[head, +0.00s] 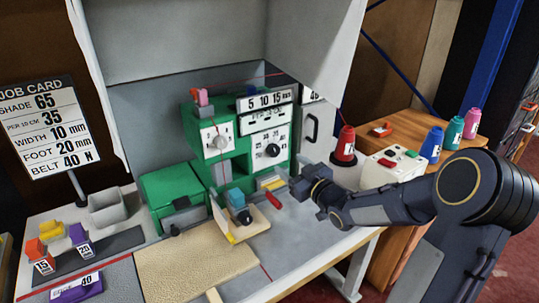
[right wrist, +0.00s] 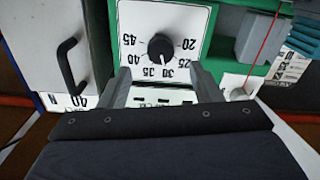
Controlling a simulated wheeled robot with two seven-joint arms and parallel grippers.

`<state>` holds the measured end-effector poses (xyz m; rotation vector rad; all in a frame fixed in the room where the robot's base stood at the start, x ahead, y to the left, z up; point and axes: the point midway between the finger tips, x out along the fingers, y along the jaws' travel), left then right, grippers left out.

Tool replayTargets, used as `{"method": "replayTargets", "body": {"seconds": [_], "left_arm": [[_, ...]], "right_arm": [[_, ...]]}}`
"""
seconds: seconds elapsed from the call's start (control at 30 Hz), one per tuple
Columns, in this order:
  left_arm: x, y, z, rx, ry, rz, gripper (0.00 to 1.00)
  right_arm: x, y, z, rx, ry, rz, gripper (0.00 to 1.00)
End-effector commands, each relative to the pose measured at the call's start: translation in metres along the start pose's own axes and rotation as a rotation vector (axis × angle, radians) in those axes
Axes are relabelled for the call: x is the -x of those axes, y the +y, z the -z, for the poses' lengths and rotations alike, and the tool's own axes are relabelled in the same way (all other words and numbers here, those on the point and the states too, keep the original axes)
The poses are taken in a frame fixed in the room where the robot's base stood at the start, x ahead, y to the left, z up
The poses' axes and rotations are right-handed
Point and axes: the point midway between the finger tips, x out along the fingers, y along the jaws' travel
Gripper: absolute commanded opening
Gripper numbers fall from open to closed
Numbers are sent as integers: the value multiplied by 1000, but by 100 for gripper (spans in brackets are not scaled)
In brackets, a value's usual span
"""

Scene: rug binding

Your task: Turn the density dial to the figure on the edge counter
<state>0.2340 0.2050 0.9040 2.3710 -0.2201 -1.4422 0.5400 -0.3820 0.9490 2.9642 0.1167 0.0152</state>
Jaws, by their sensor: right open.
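The density dial (head: 273,151) is a black round knob on a white numbered plate on the green machine (head: 187,115). In the right wrist view the dial (right wrist: 161,46) appears upside down, with figures from 20 to 45 around it. Its light pointer mark looks directed near 30. My right gripper (head: 300,186) is in front of and below the dial in the head view. In the right wrist view the open, empty gripper (right wrist: 163,78) has one finger on either side, short of the knob. I cannot make out the edge counter for certain. My left gripper is out of view.
A job card (head: 42,125) stands at left, reading 35 per 10 cm. A second, paler dial (head: 220,142) is left of the density dial. A red thread cone (head: 345,143) stands right of the machine. A blue presser piece (head: 238,203) and red-handled tool (head: 272,199) lie below.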

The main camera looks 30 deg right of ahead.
Motion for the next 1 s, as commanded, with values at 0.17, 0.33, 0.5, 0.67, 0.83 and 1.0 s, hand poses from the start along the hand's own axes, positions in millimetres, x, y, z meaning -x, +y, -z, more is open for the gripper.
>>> {"method": "replayTargets", "body": {"seconds": [0.17,0.33,0.5,0.67,0.83,1.0], "left_arm": [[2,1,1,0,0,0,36],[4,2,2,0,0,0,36],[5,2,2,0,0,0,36],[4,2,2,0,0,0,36],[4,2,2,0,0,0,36],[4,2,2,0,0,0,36]], "right_arm": [[-29,-2,1,-3,1,4,58],[-54,-1,1,-2,-1,2,58],[-68,-1,0,-3,-3,1,58],[-70,-1,1,-1,-3,0,58],[-70,-1,1,-1,-3,0,53],[-69,-1,1,-1,-3,0,31]]}}
